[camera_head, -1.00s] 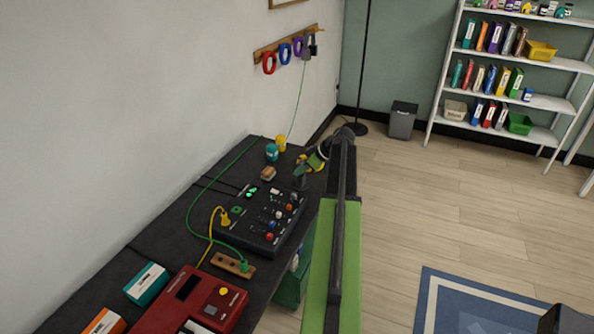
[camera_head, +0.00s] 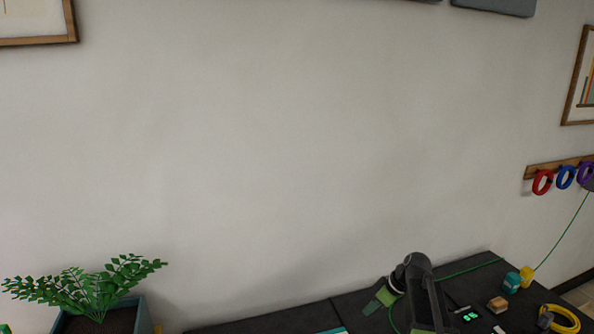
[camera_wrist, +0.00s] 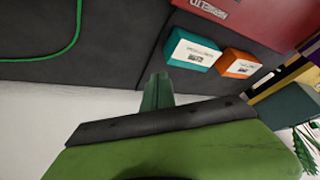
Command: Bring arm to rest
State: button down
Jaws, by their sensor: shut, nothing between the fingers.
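My gripper (camera_head: 377,301) shows at the bottom of the head view, right of the middle. Its green fingers point down and left, above or beside the dark bench top (camera_head: 290,320). The dark arm link stands just right of it. In the wrist view the green fingers (camera_wrist: 157,92) are together with nothing between them. They point toward the bench with a teal box (camera_wrist: 193,52) and an orange box (camera_wrist: 238,63) nearby. The head view cuts off the lower part of my arm.
A potted plant (camera_head: 95,288) stands at lower left. A teal jar (camera_head: 511,282), a yellow jar (camera_head: 526,276), a tan block (camera_head: 497,304) and a yellow coiled cable (camera_head: 560,318) are at right. A green cable (camera_head: 470,268) crosses the bench.

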jog(key=s+a+m+h, duration=0.1)
jog(key=s+a, duration=0.3)
jog(key=s+a+f+m+g+h, duration=0.1)
jog(key=s+a, duration=0.3)
jog(key=s+a+f+m+g+h, duration=0.1)
jog(key=s+a, duration=0.3)
jog(key=shift+s+a+f, duration=0.25)
jog(key=shift+s+a, duration=0.05)
jog(key=shift+a, duration=0.05)
jog(key=s+d+m, duration=0.1)
jog(key=m, duration=0.1)
jog(key=s+d+m+h, duration=0.1)
jog(key=s+d+m, duration=0.1)
jog(key=shift+d+f+g+h, duration=0.1)
jog(key=shift+d+g+h, duration=0.05)
jog(key=shift+g+h, duration=0.2)
jog(key=shift+d+m, duration=0.25)
jog(key=shift+m, duration=1.05)
